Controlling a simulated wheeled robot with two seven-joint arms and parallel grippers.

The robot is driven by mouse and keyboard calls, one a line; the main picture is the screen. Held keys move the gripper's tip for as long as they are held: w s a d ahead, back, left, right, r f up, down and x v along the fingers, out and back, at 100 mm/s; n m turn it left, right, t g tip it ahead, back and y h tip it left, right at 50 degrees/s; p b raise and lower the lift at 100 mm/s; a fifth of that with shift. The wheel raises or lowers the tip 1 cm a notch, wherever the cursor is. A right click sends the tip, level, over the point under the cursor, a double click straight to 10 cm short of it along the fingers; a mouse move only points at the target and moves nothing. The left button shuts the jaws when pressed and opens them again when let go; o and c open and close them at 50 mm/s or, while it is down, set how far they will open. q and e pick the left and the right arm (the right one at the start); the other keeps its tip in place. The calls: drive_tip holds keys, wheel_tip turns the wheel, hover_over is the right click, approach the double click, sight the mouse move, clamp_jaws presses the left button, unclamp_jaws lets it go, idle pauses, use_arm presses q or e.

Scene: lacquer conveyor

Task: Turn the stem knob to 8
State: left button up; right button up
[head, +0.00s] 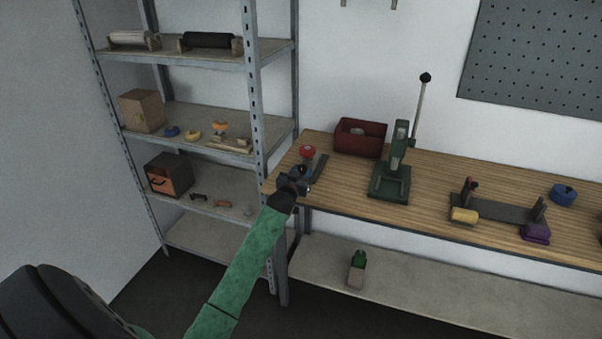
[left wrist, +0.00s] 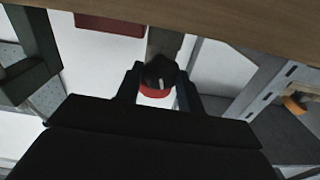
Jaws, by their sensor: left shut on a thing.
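My left gripper (head: 297,180) is at the left end of the wooden workbench, beside a dark upright piece. In the left wrist view its two fingers (left wrist: 158,88) stand on either side of a black knob (left wrist: 160,72) with a short white mark, and they are shut on it. A red part (left wrist: 156,92) shows at the knob's edge. A red round part (head: 307,151) also shows just beyond the gripper in the head view. No numbers can be read, so the knob's setting cannot be told. The hand hides much of the knob in the head view. My right gripper is not in view.
A metal shelf rack (head: 252,75) stands close at the left. On the workbench (head: 435,212) are a dark red bin (head: 360,138), a green lever press (head: 390,182), a grey cradle (head: 500,208), a yellow piece (head: 464,216), a purple block (head: 536,233) and a blue ring (head: 563,195).

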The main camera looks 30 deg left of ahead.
use_arm(q)
drive_tip(key=shift+f+m, duration=0.2)
drive_tip(key=shift+m, duration=0.6)
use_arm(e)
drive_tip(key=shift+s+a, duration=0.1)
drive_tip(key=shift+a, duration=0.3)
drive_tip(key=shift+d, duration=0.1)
use_arm(q)
drive_tip(key=o, duration=1)
drive_tip(key=shift+c, duration=0.2)
drive_tip(key=shift+r, duration=0.1)
drive_tip(key=shift+s+d, duration=0.1)
drive_tip(key=shift+s, duration=0.3)
drive_tip(key=b+v, duration=0.2)
drive_tip(key=v, duration=0.5)
drive_tip(key=shift+b, duration=0.3)
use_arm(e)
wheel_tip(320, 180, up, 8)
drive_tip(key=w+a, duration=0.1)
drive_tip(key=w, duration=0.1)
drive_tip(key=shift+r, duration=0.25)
